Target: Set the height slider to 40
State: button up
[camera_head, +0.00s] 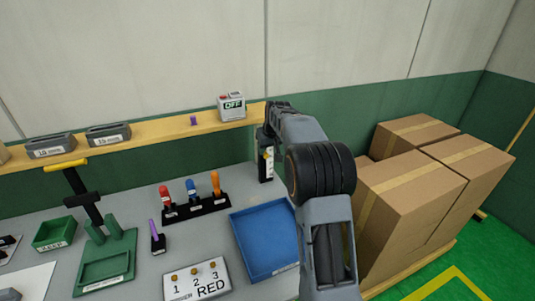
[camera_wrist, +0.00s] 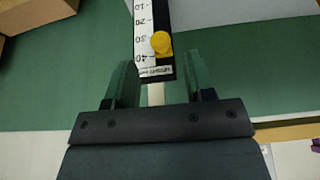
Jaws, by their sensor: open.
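The height slider (camera_wrist: 147,30) is a dark upright strip with a white scale marked 10 to 40. Its yellow knob (camera_wrist: 161,42) sits just beyond the 30 mark, short of the 40 mark. In the head view the slider (camera_head: 266,172) stands at the back of the table, partly hidden by my arm. My gripper (camera_wrist: 159,62) is open, with one green-padded finger on each side of the slider's 40 end in the picture. The fingers appear apart from the knob, and nothing is held.
A blue tray (camera_head: 265,242) lies in front of the slider. A rack (camera_head: 196,210) with red, blue and orange handles is to its left. A wooden shelf (camera_head: 150,133) carries a box marked OFF (camera_head: 232,106). Cardboard boxes (camera_head: 408,205) fill the right side.

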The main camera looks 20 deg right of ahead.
jog(key=v, duration=1)
jog(key=shift+b, duration=0.35)
jog(key=s+a+f+m+g, duration=0.1)
jog(key=s+a+f+m, duration=0.1)
jog(key=s+f, duration=0.35)
jog(key=s+a+f+n, duration=0.1)
jog(key=s+a, duration=0.4)
jog(key=s, duration=0.6)
jog(key=s+a+f+n, duration=0.1)
jog(key=s+a+f, duration=0.2)
jog(key=s, duration=0.9)
jog(key=shift+s+a+f+t, duration=0.2)
jog(key=shift+s+a+t, duration=0.15)
jog(key=shift+a, duration=0.95)
